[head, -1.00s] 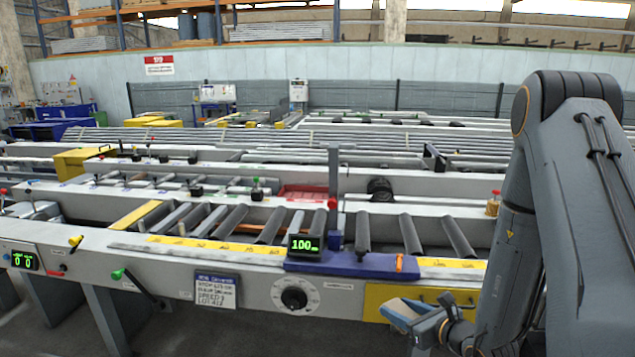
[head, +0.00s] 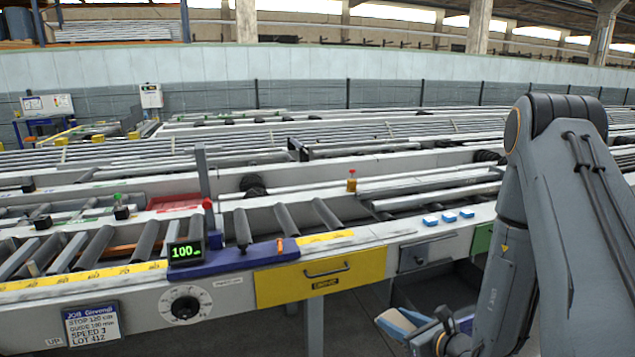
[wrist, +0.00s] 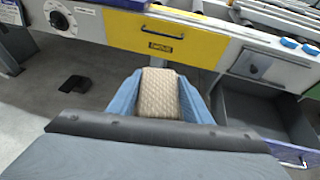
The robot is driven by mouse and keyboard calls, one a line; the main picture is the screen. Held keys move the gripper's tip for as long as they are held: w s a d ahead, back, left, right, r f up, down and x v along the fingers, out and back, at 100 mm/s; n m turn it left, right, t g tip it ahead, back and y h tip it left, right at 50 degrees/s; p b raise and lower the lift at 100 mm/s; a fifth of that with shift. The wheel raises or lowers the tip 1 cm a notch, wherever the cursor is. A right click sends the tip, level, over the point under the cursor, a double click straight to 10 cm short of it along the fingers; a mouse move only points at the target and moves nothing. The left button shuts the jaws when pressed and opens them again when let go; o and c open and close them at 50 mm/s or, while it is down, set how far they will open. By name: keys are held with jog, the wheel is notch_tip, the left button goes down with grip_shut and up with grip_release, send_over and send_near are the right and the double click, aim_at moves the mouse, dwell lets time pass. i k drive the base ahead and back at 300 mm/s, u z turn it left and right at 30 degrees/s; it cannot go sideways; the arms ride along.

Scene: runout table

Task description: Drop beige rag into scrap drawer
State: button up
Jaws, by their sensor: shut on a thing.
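The beige rag (wrist: 160,92), with a quilted texture, is held between the blue fingers of my gripper (wrist: 160,100) in the wrist view. My gripper (head: 403,321) is also low in the head view, in front of the machine. An open dark grey drawer (wrist: 250,108) is to the right of the rag in the wrist view; no contents show in its visible part. The drawer also shows in the head view (head: 440,290), partly hidden by my arm. I cannot read a scrap label on it.
A shut yellow drawer (head: 285,282) with a handle and an unreadable label is left of the open drawer. A grey front with a handle (head: 428,252) is above it. Blue blocks (head: 448,217) lie on the ledge.

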aim_at(458, 316)
jog(key=z, duration=1.1)
jog(key=i, duration=1.45)
jog(key=u, duration=0.5)
